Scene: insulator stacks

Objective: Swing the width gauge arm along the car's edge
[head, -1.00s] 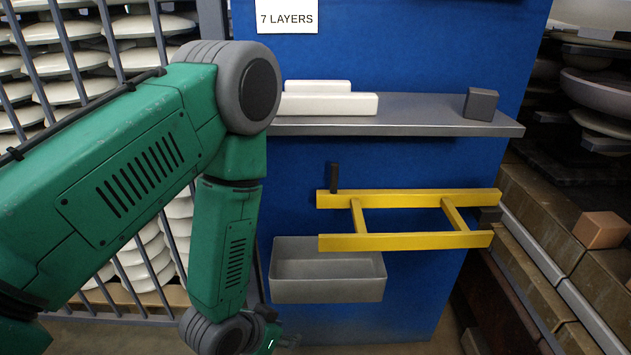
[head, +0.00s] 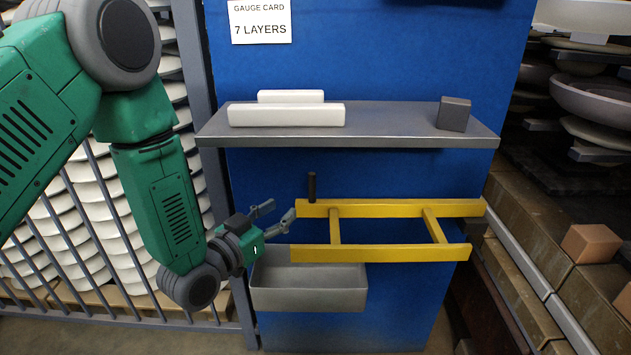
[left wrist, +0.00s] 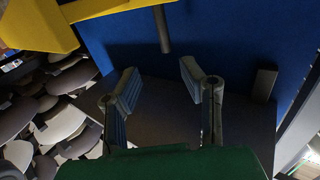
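The yellow gauge arm (head: 384,252) is a ladder-like frame at the front of the blue panel, with a dark upright peg (head: 312,187) near its left end. Its yellow end also shows in the left wrist view (left wrist: 38,25), with the dark peg (left wrist: 162,30) hanging into the picture at the top. My left gripper (head: 280,213) is just left of the peg in the head view, its fingers spread apart. In the left wrist view the gripper (left wrist: 158,85) is open and empty, with the peg beyond and between its fingertips, not held. My right gripper is not in view.
A grey shelf (head: 350,138) above holds white blocks (head: 286,115) and a dark cube (head: 454,113). A grey bin (head: 308,290) hangs below the frame. Bars (head: 100,265) stand at left, and a brown block (head: 590,243) lies on the stacks at right.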

